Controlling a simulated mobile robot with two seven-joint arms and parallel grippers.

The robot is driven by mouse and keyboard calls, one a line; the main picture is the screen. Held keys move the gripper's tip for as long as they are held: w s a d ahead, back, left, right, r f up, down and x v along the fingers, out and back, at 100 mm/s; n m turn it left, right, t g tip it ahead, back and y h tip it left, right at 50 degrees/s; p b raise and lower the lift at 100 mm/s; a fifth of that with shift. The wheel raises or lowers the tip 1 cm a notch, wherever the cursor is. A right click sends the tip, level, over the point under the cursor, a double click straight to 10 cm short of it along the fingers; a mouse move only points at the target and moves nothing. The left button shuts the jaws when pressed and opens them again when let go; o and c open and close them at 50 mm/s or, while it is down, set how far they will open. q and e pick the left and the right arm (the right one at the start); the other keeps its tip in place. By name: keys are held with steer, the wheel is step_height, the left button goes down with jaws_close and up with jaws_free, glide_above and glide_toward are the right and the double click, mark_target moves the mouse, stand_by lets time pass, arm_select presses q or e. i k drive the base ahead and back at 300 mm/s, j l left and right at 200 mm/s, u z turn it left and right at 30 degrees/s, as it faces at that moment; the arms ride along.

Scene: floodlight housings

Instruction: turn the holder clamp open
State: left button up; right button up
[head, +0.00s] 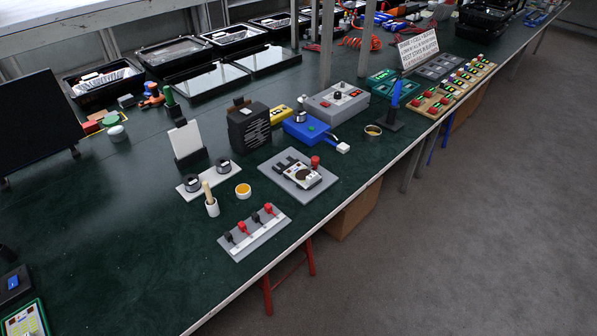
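A grey base plate (327,182) lies near the front edge of the green bench top, in the middle of the head view. On it sits a fixture (302,174) with a dark forked part, a pale block with a dark round part, and a red knob (315,161) at its back right. This looks like the holder with its clamp. The clamp's position is too small to tell. Neither of my grippers is in view.
A grey plate with red and black plugs (254,233) lies in front of the fixture. A yellow-topped cup (243,190) stands to its left. A blue box (306,129) and a grey control box (337,102) stand behind. The left front bench is mostly clear.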

mark_target(315, 159)
steer(key=i+l+u, duration=0.1)
steer(key=u, duration=0.95)
steer(key=l+u, duration=0.7)
steer(key=l, duration=0.2)
steer(key=l+u, duration=0.1)
steer(key=l, duration=0.5)
steer(key=k+l, duration=0.1)
steer(key=l, duration=0.5)
steer(key=u, duration=0.05)
